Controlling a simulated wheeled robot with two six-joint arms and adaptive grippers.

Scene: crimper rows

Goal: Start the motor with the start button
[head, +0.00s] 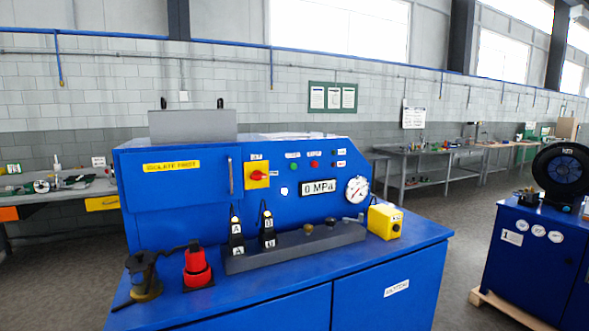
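The blue machine (290,212) stands in the middle of the head view, with a sloped control panel. A green button (294,167) sits on the panel, with a red button (314,164) just to its right. Small white labels are above them, too small to read. To their left is a red rotary switch (258,175) on a yellow plate. A display (319,185) below the buttons reads 0 MPa. Neither of my grippers is in view.
A round gauge (357,189) is at the panel's right. Another blue cabinet (531,240) stands at right. Floor between them is clear.

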